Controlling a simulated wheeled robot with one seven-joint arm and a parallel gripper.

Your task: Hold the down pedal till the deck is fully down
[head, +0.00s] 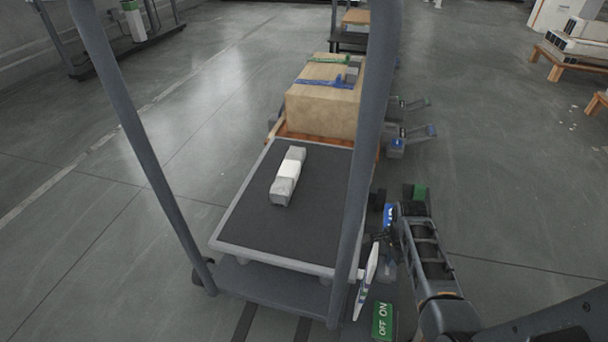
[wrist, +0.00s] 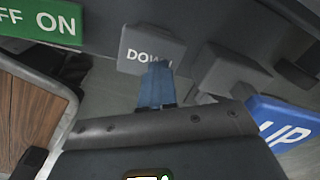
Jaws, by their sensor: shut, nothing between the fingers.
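The grey DOWN pedal (wrist: 135,48) is at the upper middle of the wrist view. My gripper (wrist: 158,68) is shut and empty. Its blue fingertips overlap the lower edge of the pedal, covering part of its lettering; I cannot tell whether they press it. The blue UP pedal (wrist: 285,122) is to the right. The dark-topped deck (head: 245,222) is low over its grey base (head: 270,287) in the head view, with a small gap showing. A grey block with a white band (head: 288,176) lies on it. In the head view my fingertips are hidden by my arm.
A green OFF ON switch (head: 382,322) is near the front right of the lift; it also shows in the wrist view (wrist: 42,20). Grey posts (head: 135,130) rise beside the deck. A large carton (head: 322,105) stands behind it.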

